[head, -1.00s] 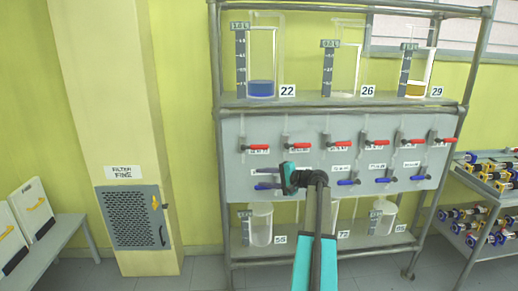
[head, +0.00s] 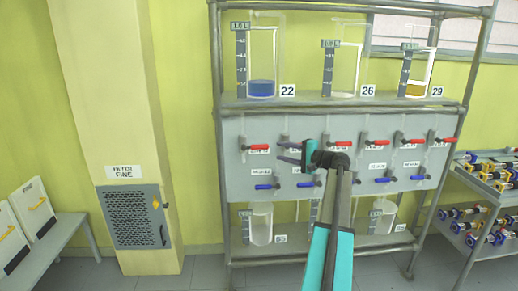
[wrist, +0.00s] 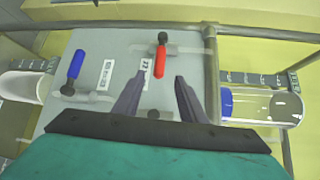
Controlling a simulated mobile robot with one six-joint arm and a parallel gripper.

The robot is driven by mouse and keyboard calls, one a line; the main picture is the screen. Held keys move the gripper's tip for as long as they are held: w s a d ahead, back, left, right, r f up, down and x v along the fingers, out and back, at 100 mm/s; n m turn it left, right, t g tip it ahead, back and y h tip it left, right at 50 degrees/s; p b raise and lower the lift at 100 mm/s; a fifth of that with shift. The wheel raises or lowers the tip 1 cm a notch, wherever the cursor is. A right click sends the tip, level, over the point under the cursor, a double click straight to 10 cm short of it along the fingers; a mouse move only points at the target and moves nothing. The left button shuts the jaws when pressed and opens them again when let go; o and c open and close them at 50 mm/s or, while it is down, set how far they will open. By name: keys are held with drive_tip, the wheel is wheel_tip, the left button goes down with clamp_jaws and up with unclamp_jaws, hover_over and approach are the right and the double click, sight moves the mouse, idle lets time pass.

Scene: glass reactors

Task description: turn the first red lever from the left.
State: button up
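The first red lever from the left (head: 258,147) sits in the upper row of the grey panel (head: 238,178), lying about level in the head view. In the wrist view a red lever (wrist: 160,61), which looks like the same one, lies ahead of the fingertips and roughly between their lines. My gripper (head: 280,153) points left, to the right of this lever in the head view. In the wrist view my gripper (wrist: 160,78) is open with nothing between its fingers. My gripper and arm partly cover the second red lever's area.
Several more red levers (head: 340,143) run along the upper row, with blue levers (head: 263,187) below. A blue lever (wrist: 76,65) also shows in the wrist view. A beaker with blue liquid (head: 262,88) stands above; a metal post (head: 219,150) borders the panel's left.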

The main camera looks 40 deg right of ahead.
sight(260, 148)
drive_tip(key=w+p, duration=0.1)
drive_tip(key=w, duration=0.3)
drive_tip(key=w+f+p, duration=0.1)
drive_tip(key=w, duration=0.3)
drive_tip(key=w+a+p, duration=0.1)
drive_tip(key=w, duration=0.3)
drive_tip(key=shift+w+a+f, duration=0.1)
drive_tip(key=shift+w+f, duration=0.1)
drive_tip(key=shift+w, duration=0.05)
clamp_jaws()
drive_tip(key=shift+a, duration=0.5)
drive_tip(key=shift+d+f, duration=0.1)
drive_tip(key=shift+d, duration=0.25)
